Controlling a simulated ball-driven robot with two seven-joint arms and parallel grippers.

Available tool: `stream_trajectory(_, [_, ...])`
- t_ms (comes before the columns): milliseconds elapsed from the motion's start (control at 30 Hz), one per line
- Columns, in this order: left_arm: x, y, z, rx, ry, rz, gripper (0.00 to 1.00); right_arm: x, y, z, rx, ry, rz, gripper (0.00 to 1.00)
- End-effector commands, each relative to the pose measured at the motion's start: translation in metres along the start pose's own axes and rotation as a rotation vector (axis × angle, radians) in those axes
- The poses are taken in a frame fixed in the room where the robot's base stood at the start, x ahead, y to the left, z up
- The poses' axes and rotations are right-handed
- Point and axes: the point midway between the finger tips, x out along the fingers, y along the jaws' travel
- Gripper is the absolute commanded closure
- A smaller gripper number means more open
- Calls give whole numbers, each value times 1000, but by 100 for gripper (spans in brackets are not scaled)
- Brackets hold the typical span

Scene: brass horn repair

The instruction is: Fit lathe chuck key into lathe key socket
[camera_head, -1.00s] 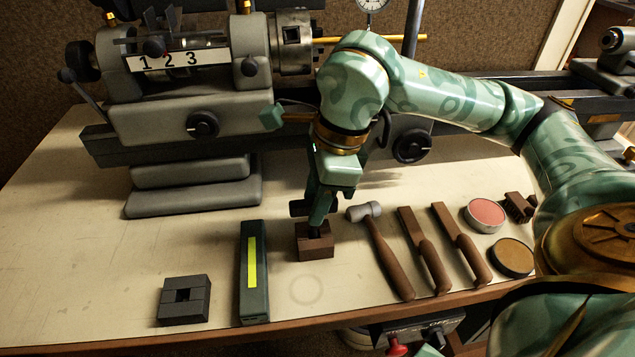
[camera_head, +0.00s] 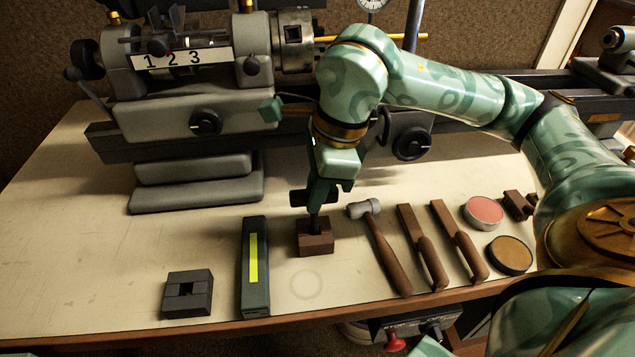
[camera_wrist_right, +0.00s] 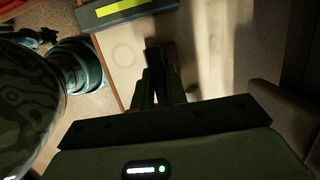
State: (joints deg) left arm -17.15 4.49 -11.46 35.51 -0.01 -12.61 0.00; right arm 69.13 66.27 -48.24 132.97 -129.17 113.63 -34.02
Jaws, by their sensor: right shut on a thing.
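My right gripper (camera_head: 318,192) points down and is shut on the dark chuck key (camera_head: 315,222). The key's crossbar shows at the fingers, and its shaft runs down to the brown wooden block (camera_head: 316,244). The shaft's lower end is at the block's top; I cannot tell whether it is still inside. The wrist view shows the right gripper's fingers (camera_wrist_right: 160,92) in shadow, with the key hard to make out. A square dark socket (camera_head: 293,34) shows in the metal lathe chuck (camera_head: 310,40) at the top, away from the key. My left gripper is not in view.
A dark block with a square hole (camera_head: 175,302) and a dark bar with a yellow strip (camera_head: 245,295) lie left of the wooden block. A hammer (camera_head: 388,255), two brown-handled tools and round tins (camera_head: 484,212) lie right. The lathe (camera_head: 190,110) stands behind.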

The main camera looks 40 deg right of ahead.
Motion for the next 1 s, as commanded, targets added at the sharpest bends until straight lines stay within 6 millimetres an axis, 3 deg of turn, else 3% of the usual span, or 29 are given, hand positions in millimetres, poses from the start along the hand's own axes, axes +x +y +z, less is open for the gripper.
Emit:
stream_trajectory(500, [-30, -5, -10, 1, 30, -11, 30, -39, 0, 10, -1, -2, -3, 100])
stream_trajectory(1000, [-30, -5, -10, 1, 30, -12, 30, -39, 0, 10, 0, -1, -1, 100])
